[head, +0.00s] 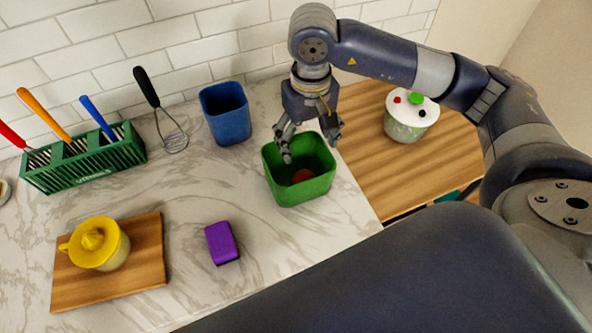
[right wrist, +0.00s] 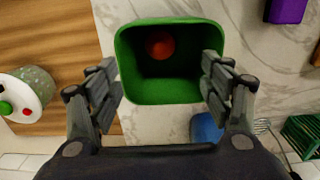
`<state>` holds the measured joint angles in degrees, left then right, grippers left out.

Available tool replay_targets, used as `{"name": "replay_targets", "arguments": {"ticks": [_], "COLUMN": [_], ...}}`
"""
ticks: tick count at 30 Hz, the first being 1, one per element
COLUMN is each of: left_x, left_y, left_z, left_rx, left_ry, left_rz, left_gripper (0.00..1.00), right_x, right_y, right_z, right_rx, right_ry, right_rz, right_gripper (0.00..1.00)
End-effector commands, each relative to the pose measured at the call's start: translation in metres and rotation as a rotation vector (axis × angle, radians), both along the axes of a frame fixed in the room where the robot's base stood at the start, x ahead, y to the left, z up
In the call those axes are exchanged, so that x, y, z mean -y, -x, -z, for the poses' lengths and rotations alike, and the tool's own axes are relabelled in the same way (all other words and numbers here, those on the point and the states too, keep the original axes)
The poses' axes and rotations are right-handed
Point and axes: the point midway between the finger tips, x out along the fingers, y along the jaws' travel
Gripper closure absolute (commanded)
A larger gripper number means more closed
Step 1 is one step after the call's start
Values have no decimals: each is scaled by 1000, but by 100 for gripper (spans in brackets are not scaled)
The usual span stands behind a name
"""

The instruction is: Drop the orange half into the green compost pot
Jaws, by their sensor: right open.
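The green compost pot (head: 299,190) stands on the marble counter near its right edge. It also shows in the right wrist view (right wrist: 170,97). The orange half (head: 302,175), a reddish-orange round piece, lies inside on the pot's floor; in the right wrist view (right wrist: 160,46) it sits towards the top wall. My right gripper (head: 308,145) is open and empty above the pot's back rim. Its fingers show on both sides of the pot in the right wrist view (right wrist: 162,85). My left gripper is not in view.
A purple block (head: 222,243) and a board (head: 150,270) with a yellow juicer (head: 95,245) lie left. A green utensil rack (head: 85,165) and whisk (head: 172,140) are farther left. A white-lidded jar (head: 407,125) stands right on wood.

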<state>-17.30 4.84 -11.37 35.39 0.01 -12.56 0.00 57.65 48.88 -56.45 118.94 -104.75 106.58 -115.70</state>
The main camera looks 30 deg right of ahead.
Motion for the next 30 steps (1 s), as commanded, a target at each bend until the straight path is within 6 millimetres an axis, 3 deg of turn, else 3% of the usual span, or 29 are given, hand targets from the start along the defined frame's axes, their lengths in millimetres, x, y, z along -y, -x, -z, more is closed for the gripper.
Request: {"name": "replay_targets", "arguments": {"ticks": [5,15,22,30], "left_x": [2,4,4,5], "left_y": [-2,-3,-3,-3], "left_z": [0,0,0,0], "left_rx": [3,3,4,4], "left_ry": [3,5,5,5], "left_rz": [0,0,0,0], "left_gripper": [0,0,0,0], "right_x": [-1,-1,0,0], "right_y": [-2,-1,0,0], "right_z": [-20,-94,-113,-120], "right_rx": [6,7,3,0], "right_ry": [-2,-1,0,-1], "right_rz": [1,-2,0,0], "right_gripper": [27,27,27,27]}}
